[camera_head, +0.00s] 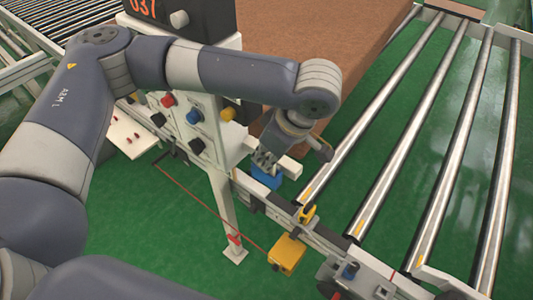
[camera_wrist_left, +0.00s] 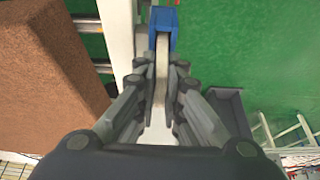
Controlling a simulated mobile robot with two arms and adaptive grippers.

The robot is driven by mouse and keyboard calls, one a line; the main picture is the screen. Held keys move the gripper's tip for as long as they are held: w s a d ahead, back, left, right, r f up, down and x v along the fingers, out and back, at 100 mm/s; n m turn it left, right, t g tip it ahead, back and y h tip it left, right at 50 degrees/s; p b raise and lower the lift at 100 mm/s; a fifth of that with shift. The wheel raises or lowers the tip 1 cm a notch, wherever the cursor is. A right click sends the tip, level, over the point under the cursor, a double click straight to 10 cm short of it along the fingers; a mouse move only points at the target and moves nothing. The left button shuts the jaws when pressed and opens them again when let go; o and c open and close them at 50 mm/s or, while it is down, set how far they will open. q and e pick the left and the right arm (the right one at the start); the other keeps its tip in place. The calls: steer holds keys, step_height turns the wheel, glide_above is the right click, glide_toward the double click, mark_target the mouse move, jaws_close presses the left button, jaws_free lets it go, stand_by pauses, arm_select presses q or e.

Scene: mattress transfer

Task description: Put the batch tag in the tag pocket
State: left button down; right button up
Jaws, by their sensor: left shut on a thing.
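My left gripper (camera_head: 265,160) points down beside the roller conveyor's near rail, just above a blue holder (camera_head: 267,180) that looks like the tag pocket. In the left wrist view my left gripper (camera_wrist_left: 162,72) is shut on a thin, pale, edge-on piece (camera_wrist_left: 161,85), which looks like the batch tag. The blue holder (camera_wrist_left: 163,18) shows at the top of that view, and the pale piece's far end reaches its edge. I cannot tell whether the piece is inside it. The fingers hide the tag in the head view. My right gripper is not in view.
A brown mattress-like block (camera_head: 310,40) lies at the back, beside the metal rollers (camera_head: 410,130). A control stand with coloured buttons (camera_head: 193,117) stands left of the gripper. A yellow box (camera_head: 286,254) hangs at the rail.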

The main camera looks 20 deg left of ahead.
arm_select(q)
steer(key=shift+f, duration=0.1)
steer(key=c, duration=1.7)
jaws_free()
steer(key=b+v, duration=0.1)
steer(key=v, duration=1.1)
steer(key=shift+b, duration=0.4)
